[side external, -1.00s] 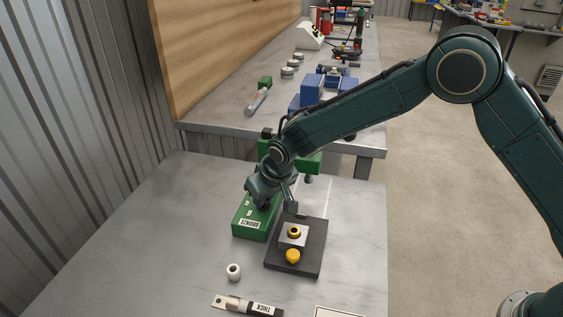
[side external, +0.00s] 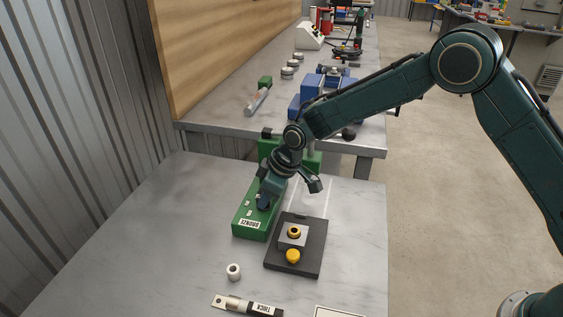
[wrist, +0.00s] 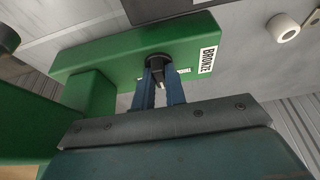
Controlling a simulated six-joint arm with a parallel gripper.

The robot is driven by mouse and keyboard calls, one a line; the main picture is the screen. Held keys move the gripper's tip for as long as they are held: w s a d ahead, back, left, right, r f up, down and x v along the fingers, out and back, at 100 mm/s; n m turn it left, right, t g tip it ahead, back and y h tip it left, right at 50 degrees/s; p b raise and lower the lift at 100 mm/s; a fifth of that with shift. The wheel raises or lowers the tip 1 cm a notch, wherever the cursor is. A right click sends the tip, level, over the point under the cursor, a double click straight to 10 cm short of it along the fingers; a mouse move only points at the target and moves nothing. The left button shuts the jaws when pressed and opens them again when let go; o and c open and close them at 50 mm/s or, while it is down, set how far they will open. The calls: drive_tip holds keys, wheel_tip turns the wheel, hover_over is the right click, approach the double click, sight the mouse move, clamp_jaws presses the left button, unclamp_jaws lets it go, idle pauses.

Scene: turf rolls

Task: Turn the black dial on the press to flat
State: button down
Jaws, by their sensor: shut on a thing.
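The green press (side external: 248,222) stands on the table with a white label reading BRONZE on its near end. In the wrist view its green body (wrist: 110,62) runs across the upper part of the picture. The black dial (wrist: 157,66) sits on the press beside the label and a second, partly hidden label. My gripper (wrist: 160,82) is shut on the dial, with one blue finger on either side of it. In the side view my gripper (side external: 264,198) points down onto the press top and hides most of the dial. I cannot tell which setting the dial points to.
A dark plate (side external: 308,258) with a metal block and yellow parts lies right of the press. The table's left side is clear.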

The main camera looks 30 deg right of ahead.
idle(0.3)
drive_tip(key=c, duration=1.4)
unclamp_jaws()
drive_tip(key=shift+c, duration=0.2)
drive_tip(key=shift+r, duration=0.15)
drive_tip(key=v, duration=1.3)
drive_tip(key=shift+r, duration=0.25)
drive_tip(key=shift+s+d, duration=0.15)
